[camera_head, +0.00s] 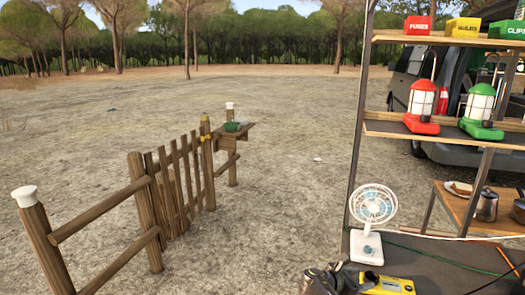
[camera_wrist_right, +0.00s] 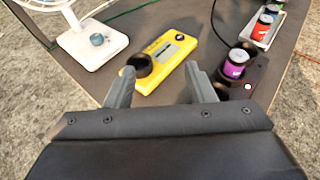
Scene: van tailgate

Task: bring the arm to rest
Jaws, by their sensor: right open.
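My right gripper (camera_head: 340,279) is at the bottom edge of the head view, beside a yellow device. In the right wrist view its two grey fingers (camera_wrist_right: 160,73) are spread apart with nothing held between them. The yellow device (camera_wrist_right: 168,50) lies on the dark tabletop just beyond the fingertips, with a small display and a black round part at its near end. It also shows in the head view (camera_head: 392,287). I cannot tell whether a finger touches it. My left gripper is not in view.
A white fan (camera_head: 373,205) stands on the dark table (camera_head: 425,262) behind the gripper. A purple can (camera_wrist_right: 236,63) sits in a black holder, near a tray (camera_wrist_right: 262,36) of coloured cans. Shelves with red (camera_head: 421,105) and green (camera_head: 482,112) lanterns rise above. Open ground lies left, beyond a wooden fence (camera_head: 180,180).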

